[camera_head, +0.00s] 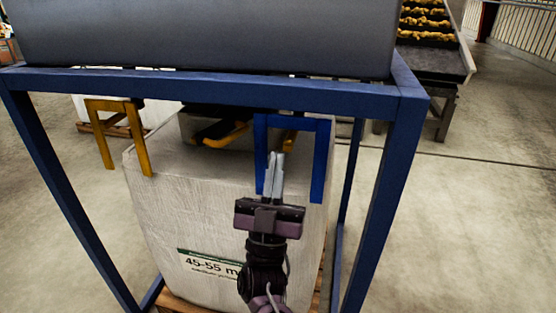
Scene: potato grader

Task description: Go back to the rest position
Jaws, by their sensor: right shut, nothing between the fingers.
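My right gripper (272,172) shows in the head view, reaching up from the bottom of the picture. Its two fingers are together with nothing between them. The fingertips are in front of a blue bracket-shaped frame (321,165) that hangs below the blue crossbar; I cannot tell whether they touch it. Behind the gripper stands a large white bag (190,215) with a label reading "45-55 m", partly hidden by my arm. My left gripper is not in view.
A blue steel frame (225,86) with legs on both sides surrounds the bag, with a grey panel (200,35) on top. A yellow bracket (143,140) hangs at left. A conveyor with potatoes (425,22) stands at the back right. Concrete floor (480,220) is clear at right.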

